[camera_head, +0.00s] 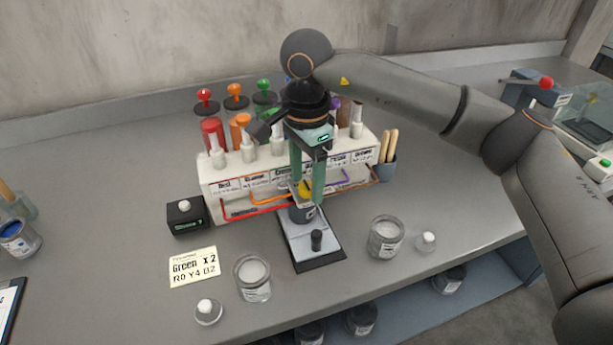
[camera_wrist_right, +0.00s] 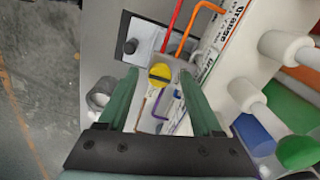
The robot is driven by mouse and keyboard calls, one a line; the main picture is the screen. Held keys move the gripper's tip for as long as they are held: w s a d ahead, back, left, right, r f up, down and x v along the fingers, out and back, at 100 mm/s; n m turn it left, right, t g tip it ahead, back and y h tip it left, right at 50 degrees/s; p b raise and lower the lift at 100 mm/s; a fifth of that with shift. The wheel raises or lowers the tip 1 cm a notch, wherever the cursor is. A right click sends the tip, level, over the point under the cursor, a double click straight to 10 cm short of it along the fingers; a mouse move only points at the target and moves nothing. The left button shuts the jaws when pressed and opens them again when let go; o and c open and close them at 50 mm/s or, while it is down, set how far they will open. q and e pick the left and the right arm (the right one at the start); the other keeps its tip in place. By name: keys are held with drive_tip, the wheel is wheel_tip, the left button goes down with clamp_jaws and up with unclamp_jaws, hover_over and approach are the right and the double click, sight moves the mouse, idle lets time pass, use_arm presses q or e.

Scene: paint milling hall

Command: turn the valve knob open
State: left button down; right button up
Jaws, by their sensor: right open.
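The valve knob (camera_head: 306,188) is yellow and sits at the middle front of the white dispenser rack (camera_head: 208,178), above a dark pot (camera_head: 302,213). In the right wrist view the knob (camera_wrist_right: 160,73) shows a dark bar across its face. My right gripper (camera_head: 306,196) points down over it, open, with one green finger on each side in the picture. In the wrist view the gripper (camera_wrist_right: 159,80) has the knob between its fingertips with gaps on both sides. I cannot tell whether the tips reach down to its level. My left gripper is not in view.
Red, orange and purple pipes run along the rack front. A plate with a black post (camera_head: 316,240) lies below. Glass jars (camera_head: 253,280) (camera_head: 385,238), a "Green x 2" card (camera_head: 194,266), a black box (camera_head: 187,217) and a stick cup (camera_head: 386,170) stand around.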

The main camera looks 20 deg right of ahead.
sight(306, 185)
wheel_tip(306, 185, up, 12)
drive_tip(key=shift+r+p, duration=0.25)
drive_tip(key=shift+p, duration=0.1)
idle(0.5)
